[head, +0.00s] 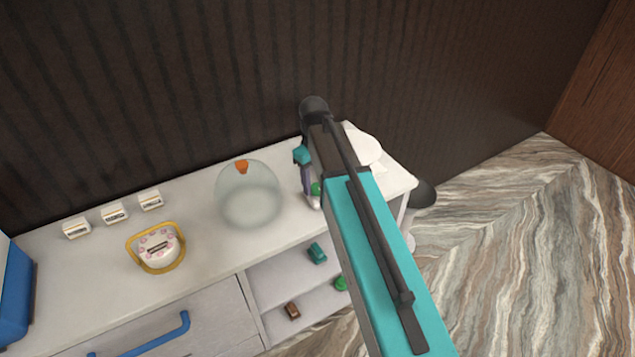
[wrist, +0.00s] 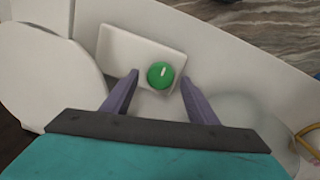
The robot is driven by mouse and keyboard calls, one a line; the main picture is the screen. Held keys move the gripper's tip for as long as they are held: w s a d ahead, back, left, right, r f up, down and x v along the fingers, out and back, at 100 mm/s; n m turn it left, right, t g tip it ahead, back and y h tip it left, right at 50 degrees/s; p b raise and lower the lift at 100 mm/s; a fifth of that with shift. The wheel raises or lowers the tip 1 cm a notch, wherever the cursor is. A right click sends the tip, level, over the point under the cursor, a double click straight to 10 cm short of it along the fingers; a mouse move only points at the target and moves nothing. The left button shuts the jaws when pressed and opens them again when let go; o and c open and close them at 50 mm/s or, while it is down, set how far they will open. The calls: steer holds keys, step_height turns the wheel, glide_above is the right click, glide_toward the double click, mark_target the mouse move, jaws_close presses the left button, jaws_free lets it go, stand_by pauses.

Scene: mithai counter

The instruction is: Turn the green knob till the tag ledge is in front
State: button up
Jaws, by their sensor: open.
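The green knob (wrist: 160,75) is round with a short white mark and sits on a white, shallow rectangular base (wrist: 120,50). In the head view, a sliver of the knob (head: 316,189) shows beside my fingers. My gripper (wrist: 159,78) is open, its two purple fingers on either side of the knob with gaps to it. I cannot tell whether the fingertips reach down to the knob's height. A white round disc (wrist: 45,75) is left of the base; in the head view the disc (head: 365,146) is partly behind my arm. I cannot make out the tag ledge.
A clear dome (head: 249,200) with an orange top stands left of my gripper on the white counter (head: 60,290). Below are a blue-handled drawer (head: 210,325) and open shelves with small objects.

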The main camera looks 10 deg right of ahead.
mark_target(316, 188)
step_height(316, 188, up, 13)
steer(key=b, duration=0.2)
steer(key=shift+a+b, duration=0.2)
steer(key=shift+b, duration=0.2)
steer(key=shift+s+f, duration=0.15)
stand_by(0.5)
